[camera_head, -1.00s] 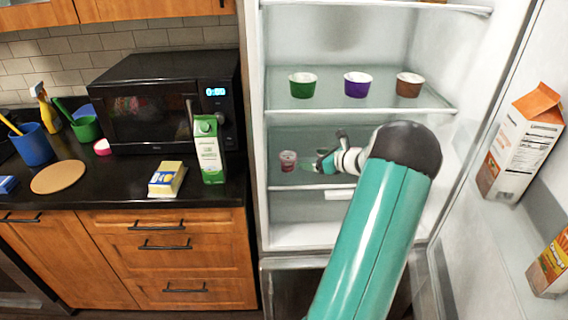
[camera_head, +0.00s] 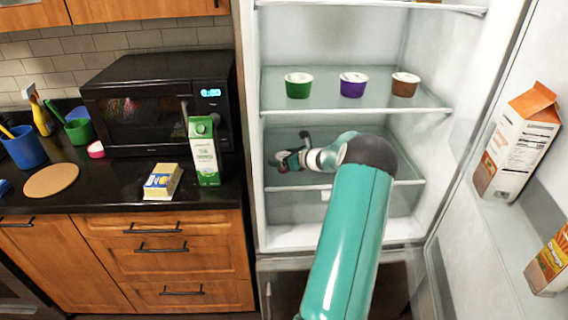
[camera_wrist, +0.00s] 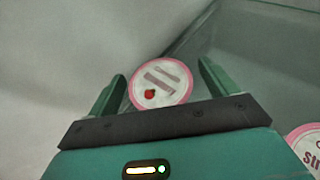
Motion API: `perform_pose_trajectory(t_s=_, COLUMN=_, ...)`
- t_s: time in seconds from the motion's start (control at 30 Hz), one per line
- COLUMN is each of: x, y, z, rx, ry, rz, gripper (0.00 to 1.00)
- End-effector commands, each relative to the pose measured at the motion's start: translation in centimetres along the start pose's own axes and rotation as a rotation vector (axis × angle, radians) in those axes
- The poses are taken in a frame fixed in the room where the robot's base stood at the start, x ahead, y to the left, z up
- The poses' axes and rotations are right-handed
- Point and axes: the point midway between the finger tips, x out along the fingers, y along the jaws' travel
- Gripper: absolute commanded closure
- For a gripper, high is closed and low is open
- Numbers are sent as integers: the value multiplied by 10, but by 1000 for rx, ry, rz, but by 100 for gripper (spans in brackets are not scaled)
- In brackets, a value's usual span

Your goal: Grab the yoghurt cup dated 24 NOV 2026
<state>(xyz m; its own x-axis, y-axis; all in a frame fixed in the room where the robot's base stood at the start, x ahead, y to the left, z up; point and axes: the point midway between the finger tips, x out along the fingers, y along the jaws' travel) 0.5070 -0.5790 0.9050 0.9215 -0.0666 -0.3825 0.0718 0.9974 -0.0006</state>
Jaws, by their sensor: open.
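A yoghurt cup with a pink rim and a white lid with a red strawberry (camera_wrist: 161,82) shows in the wrist view. It lies between and just beyond the open green fingers of my gripper (camera_wrist: 160,78); I cannot tell whether they touch it. A second pink-rimmed cup (camera_wrist: 306,146) is cut off at the right edge, outside the fingers. No date is legible on either. In the head view my gripper (camera_head: 282,159) is at the left of the lower fridge shelf (camera_head: 390,170) and mostly hides the cups there.
Green (camera_head: 298,86), purple (camera_head: 353,85) and brown (camera_head: 405,86) cups stand on the shelf above. A fridge wall (camera_wrist: 60,50) rises close on the left in the wrist view. The open door at right holds an orange and white carton (camera_head: 515,148). The shelf's right side is clear.

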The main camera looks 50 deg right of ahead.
Motion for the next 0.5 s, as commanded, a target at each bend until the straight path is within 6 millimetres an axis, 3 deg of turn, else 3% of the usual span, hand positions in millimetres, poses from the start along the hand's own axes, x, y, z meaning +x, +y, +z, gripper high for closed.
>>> perform_pose_trajectory(t_s=0.17, x=0, y=0, z=0, rx=-1, ry=0, rz=-1, gripper=15)
perform_pose_trajectory(t_s=0.43, x=0, y=0, z=0, rx=-1, ry=0, rz=-1, gripper=65)
perform_pose_trajectory(t_s=0.5, x=0, y=0, z=1, rx=-1, ry=-1, rz=-1, gripper=66)
